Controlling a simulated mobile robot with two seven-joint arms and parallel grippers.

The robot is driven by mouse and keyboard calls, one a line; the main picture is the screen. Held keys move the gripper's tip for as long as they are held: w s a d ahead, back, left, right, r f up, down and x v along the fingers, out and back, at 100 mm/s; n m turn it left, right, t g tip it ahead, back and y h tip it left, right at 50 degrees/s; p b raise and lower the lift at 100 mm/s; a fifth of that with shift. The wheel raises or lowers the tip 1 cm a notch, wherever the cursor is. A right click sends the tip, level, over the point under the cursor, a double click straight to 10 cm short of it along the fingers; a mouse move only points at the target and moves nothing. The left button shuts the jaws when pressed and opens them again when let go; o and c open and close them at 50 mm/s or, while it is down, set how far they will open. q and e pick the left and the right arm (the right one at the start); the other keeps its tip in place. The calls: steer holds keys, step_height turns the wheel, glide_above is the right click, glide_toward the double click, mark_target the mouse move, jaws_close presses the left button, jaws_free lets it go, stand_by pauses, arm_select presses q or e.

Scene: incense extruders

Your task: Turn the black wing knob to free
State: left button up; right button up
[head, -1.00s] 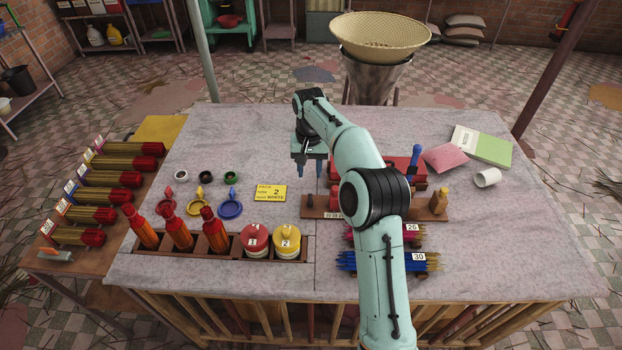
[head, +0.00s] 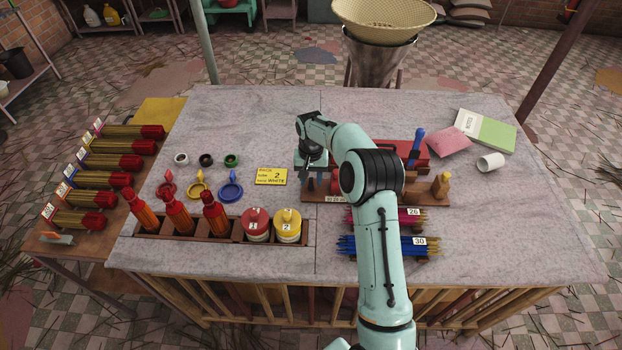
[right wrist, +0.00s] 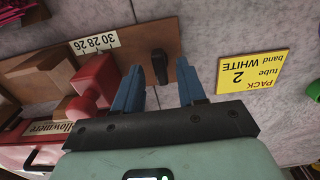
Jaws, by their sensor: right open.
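The black wing knob (right wrist: 159,67) stands at the end of a wooden board (right wrist: 150,36) in the right wrist view, beside the "30 28 26" scale. My right gripper (right wrist: 160,82) is open, with its two blue fingers pointing at the knob. The knob shows between the fingertips in that view; I cannot tell whether they reach down around it. In the head view my right gripper (head: 311,172) is over the left end of the board (head: 434,199), and largely hides the knob there. My left gripper is not in view.
A red stamp-like block (right wrist: 95,82) sits close beside the gripper on the board. A yellow card (head: 271,176) lies left of the board. Pink and blue stick bundles (head: 385,245) lie in front. A rack with red bottles and jars (head: 257,222) stands front left.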

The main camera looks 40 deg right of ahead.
steer(key=shift+f, duration=0.35)
jaws_close()
